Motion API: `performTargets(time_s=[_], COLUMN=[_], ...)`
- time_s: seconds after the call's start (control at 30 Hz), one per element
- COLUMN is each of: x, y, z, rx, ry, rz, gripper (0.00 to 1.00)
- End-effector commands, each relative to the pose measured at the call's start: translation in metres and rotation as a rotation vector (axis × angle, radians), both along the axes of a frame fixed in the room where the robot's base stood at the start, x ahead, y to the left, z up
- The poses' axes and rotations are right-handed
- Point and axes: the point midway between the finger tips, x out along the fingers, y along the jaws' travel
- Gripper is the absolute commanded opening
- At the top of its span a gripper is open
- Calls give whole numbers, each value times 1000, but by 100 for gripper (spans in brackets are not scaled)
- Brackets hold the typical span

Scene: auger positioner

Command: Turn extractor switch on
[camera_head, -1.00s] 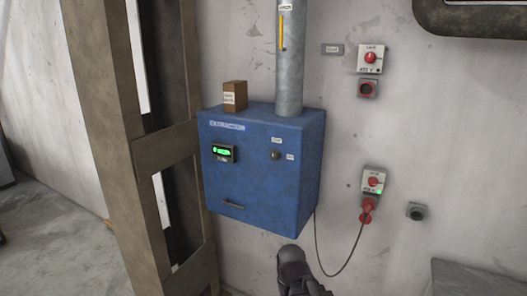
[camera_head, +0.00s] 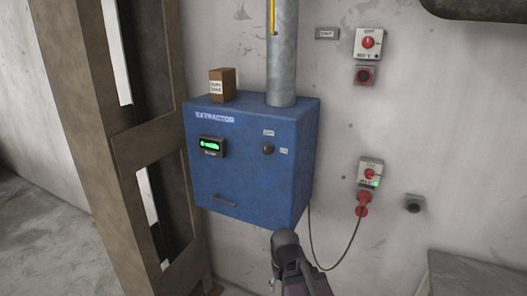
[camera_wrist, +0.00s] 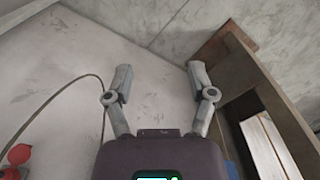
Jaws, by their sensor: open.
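The blue extractor box (camera_head: 240,180) is mounted on the wall in the head view, with the label "EXTRACTOR" on its front. Its dark round switch knob (camera_head: 267,149) is on the right of the front face, with small labels above and beside it. A green-lit display (camera_head: 210,147) is at the left of the face. In the head view my arm's end shows below the box's lower right corner, apart from the knob. In the wrist view my gripper (camera_wrist: 158,80) has its two fingers spread wide with nothing between them. The knob is not in the wrist view.
A grey pipe (camera_head: 283,60) rises from the box, and a small brown box (camera_head: 222,85) sits on top. A lower wall switch (camera_head: 370,173) with a red plug and hanging cable (camera_head: 334,268) is at right. A brown steel column (camera_head: 95,130) stands at left.

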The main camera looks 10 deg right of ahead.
Motion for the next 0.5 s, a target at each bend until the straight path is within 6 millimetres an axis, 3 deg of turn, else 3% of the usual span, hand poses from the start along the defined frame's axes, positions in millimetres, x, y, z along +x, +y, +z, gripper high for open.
performTargets(time_s=[0.27,0.5], x=[13,44], y=[-12,-24], z=[13,49], rx=[-103,-364], ry=[-31,-78], rz=[113,412], gripper=[82,82])
